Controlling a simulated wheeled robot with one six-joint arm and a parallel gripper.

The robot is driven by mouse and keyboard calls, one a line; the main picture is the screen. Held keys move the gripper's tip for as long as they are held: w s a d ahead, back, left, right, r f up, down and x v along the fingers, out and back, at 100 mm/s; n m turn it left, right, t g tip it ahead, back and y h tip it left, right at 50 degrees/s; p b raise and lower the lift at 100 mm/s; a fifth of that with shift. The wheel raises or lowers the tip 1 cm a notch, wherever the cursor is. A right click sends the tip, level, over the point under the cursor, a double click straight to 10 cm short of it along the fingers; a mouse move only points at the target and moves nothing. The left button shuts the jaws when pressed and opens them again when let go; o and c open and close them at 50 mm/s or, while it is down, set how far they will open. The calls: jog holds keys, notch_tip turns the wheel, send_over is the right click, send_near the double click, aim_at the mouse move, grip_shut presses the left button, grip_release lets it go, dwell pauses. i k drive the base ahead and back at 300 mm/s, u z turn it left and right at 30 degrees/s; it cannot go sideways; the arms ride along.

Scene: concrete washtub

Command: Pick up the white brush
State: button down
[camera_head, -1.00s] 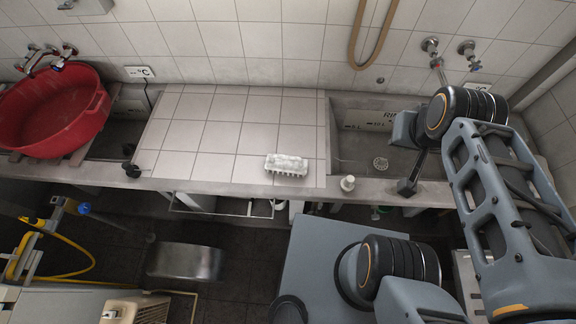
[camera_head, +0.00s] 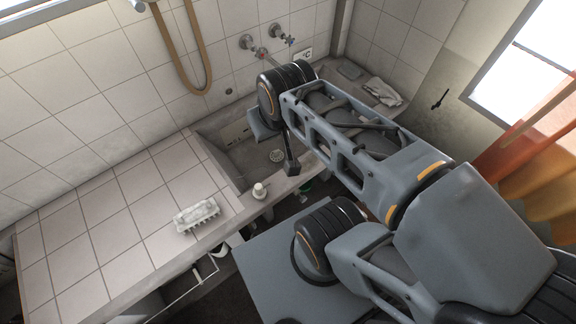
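The white brush (camera_head: 197,214) lies on the tiled counter (camera_head: 118,225), near its front edge and left of the right-hand basin. Its ridged, bristle-like side faces the front. My arm reaches in from the lower right, over the basin. What looks like my gripper (camera_head: 292,167) is a small dark end hanging below the arm's far joint, at the basin's front rim. It is right of the brush and clearly apart from it. Its fingers are too small and dark to tell open from shut.
A small white bottle (camera_head: 259,191) stands on the front rim between the brush and my gripper. The basin (camera_head: 240,160) is sunken, with taps (camera_head: 268,42) above it. A cloth (camera_head: 383,91) lies at the far right. The counter left of the brush is clear.

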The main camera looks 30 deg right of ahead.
aim_at(186, 218)
jog(key=z, duration=1.1)
jog(key=k, duration=0.9)
jog(key=u, duration=1.8)
jog(key=i, duration=0.5)
jog(key=z, duration=0.05)
